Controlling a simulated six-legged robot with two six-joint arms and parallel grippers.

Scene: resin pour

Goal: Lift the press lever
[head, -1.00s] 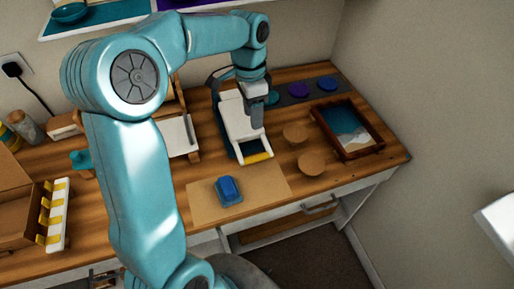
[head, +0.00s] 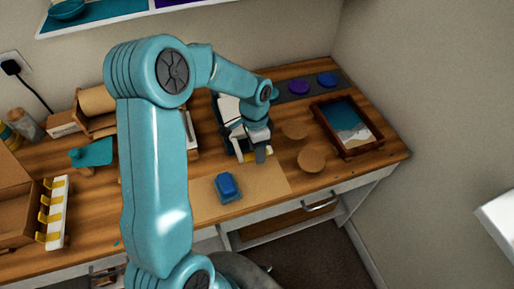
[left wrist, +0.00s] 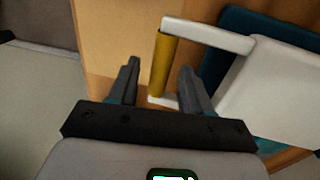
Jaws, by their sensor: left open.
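The press (head: 229,108) stands on the bench in the head view, partly hidden by my left arm. Its white lever arm and yellow grip (left wrist: 160,62) show in the left wrist view. My left gripper (left wrist: 159,70) is open, with one finger on each side of the yellow grip. In the head view my left gripper (head: 260,153) points down at the front end of the press and covers most of the grip. Whether the fingers touch the grip cannot be told. My right gripper is not in view.
A blue block (head: 227,187) lies on a tan mat (head: 268,184) in front of the press. Round wooden discs (head: 311,160) and a framed blue-and-white tray (head: 376,147) are to the right. A teal tool (head: 92,153) and a yellow-clipped rack (head: 56,212) are at left.

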